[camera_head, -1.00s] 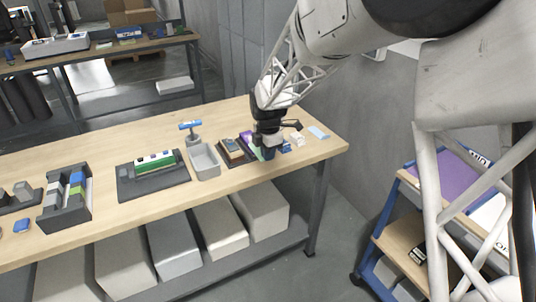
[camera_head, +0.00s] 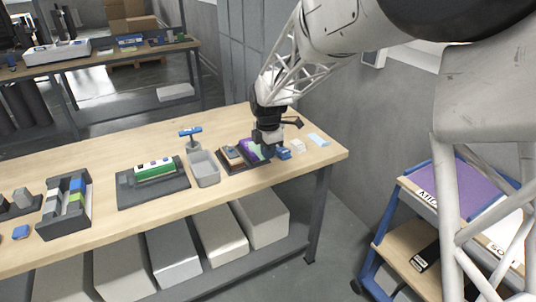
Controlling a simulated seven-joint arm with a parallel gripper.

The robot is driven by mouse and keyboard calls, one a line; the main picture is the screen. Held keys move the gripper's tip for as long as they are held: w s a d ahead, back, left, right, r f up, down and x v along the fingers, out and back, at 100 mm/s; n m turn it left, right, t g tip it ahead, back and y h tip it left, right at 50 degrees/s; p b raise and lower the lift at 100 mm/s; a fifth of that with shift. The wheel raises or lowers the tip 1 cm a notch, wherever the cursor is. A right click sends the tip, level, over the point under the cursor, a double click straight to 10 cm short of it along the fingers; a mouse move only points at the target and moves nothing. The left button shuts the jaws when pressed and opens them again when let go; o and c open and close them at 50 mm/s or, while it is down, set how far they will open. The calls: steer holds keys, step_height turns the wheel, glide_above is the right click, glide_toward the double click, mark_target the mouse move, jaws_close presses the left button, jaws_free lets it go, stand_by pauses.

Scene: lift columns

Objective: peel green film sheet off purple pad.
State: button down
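The purple pad (camera_head: 249,147) lies in a dark holder (camera_head: 236,167) near the right end of the wooden table. A narrow pale green strip (camera_head: 257,154), which looks like the film sheet, shows at the pad's right side; how much of it lies on the pad is too small to tell. My gripper (camera_head: 269,149) points down just right of the pad and hides part of that area. Its fingertips are small and dark, so I cannot tell whether they are open or hold the film's edge.
A blue block (camera_head: 283,153), a white block (camera_head: 298,146) and a light blue piece (camera_head: 318,140) lie right of the gripper. A grey bin (camera_head: 206,171) and a small stand (camera_head: 190,135) are to the left. A cart with a purple top (camera_head: 462,189) stands at right.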

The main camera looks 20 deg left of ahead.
steer(key=shift+r, duration=1.55)
